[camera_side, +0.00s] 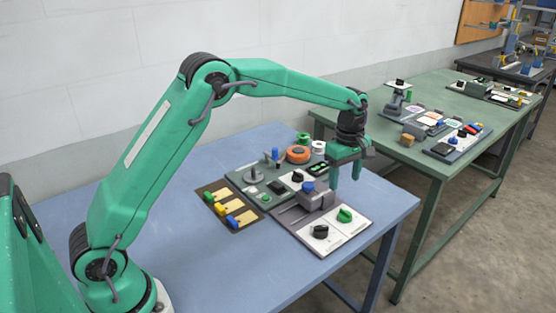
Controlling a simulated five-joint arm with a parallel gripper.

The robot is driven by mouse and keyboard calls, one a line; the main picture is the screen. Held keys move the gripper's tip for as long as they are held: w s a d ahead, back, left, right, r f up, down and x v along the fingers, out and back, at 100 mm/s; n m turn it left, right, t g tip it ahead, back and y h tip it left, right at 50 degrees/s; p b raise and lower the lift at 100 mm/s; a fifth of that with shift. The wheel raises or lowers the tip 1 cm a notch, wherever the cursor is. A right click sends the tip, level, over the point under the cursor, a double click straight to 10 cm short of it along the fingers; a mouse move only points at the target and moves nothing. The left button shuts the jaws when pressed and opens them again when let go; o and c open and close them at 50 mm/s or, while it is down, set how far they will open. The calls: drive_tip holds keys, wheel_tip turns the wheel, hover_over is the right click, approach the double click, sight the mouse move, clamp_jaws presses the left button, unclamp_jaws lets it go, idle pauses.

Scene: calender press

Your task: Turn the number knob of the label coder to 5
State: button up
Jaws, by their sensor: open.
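A dark grey board on the blue table carries a white panel with a black knob (320,231) and a green knob (344,214). The lettering and digits beside them are too small to read, so I cannot tell which one is the number knob of the label coder, or its setting. A third small dark knob (297,177) sits on a white plate further back. My gripper (346,176) is open and empty, pointing down above the board's back right part. It is apart from the black and green knobs, behind them in the picture.
A grey block with a blue cap (308,189) stands beside my gripper. A brown tray (231,226) with green, yellow and blue sliders lies left. An orange ring (298,155) is behind. The blue table (215,273) is clear in front. A green table (445,150) stands right.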

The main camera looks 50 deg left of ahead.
sight(346, 211)
drive_tip(key=shift+n, duration=0.7)
drive_tip(key=f, duration=0.1)
drive_tip(key=w+f, duration=0.1)
drive_tip(key=f, duration=0.1)
drive_tip(key=shift+w+d+f, duration=0.3)
drive_tip(key=shift+w, duration=0.1)
drive_tip(key=shift+f, duration=3.9)
drive_tip(key=shift+c, duration=0.2)
drive_tip(key=c, duration=0.9)
